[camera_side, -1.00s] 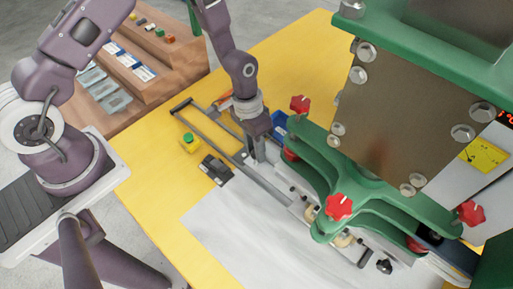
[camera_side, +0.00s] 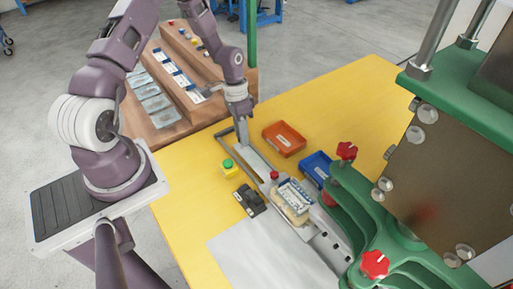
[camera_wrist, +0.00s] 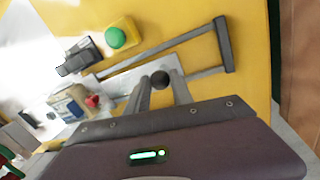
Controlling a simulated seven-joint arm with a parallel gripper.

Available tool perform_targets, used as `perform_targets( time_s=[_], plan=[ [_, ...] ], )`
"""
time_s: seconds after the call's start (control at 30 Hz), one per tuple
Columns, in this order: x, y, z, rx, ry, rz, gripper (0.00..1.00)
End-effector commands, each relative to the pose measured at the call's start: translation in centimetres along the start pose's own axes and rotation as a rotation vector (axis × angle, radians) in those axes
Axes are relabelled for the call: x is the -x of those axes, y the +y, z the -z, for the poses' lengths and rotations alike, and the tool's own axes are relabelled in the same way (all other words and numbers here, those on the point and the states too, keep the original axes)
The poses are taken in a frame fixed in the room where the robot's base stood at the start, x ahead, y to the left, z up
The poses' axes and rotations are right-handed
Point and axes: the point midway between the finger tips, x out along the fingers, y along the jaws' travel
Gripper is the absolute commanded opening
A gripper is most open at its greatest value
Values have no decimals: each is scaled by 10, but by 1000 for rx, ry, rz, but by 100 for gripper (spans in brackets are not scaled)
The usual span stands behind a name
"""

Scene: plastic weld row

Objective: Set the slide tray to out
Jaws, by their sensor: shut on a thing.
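The slide tray (camera_side: 250,162) is a light grey metal plate between dark rails (camera_side: 228,152), beside the green press. It carries a pale block with a blue-and-white part (camera_side: 293,196) and a red knob (camera_side: 275,175), clear of the press head. My gripper (camera_side: 244,142) is at the tray's outer end, near the rails' end bar. In the wrist view my gripper (camera_wrist: 160,82) is shut on a dark round knob (camera_wrist: 160,78), which looks like the tray's handle. The part on the tray (camera_wrist: 68,103) shows at the left there.
A green push button on a yellow box (camera_side: 229,168) and a black device (camera_side: 249,200) stand left of the rails. An orange bin (camera_side: 284,138) and a blue bin (camera_side: 317,167) lie to the right. The press (camera_side: 430,150) stands at the right.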

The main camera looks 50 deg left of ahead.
Motion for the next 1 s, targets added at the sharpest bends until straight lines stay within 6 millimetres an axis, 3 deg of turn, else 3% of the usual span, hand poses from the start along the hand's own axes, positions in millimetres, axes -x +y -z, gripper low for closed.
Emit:
perform_targets(
  time_s=[0.1, 0.33, 0.93, 0.97, 1.0],
  plan=[
    [5, -24, -4, 5, 2, 2, 0],
    [10, -52, -10, 2, 1, 1, 0],
    [13, -67, -13, 2, 2, 8, 0],
    [13, -67, -13, 3, 3, 9, 32],
    [13, -67, -13, 3, 3, 9, 39]
  ],
)
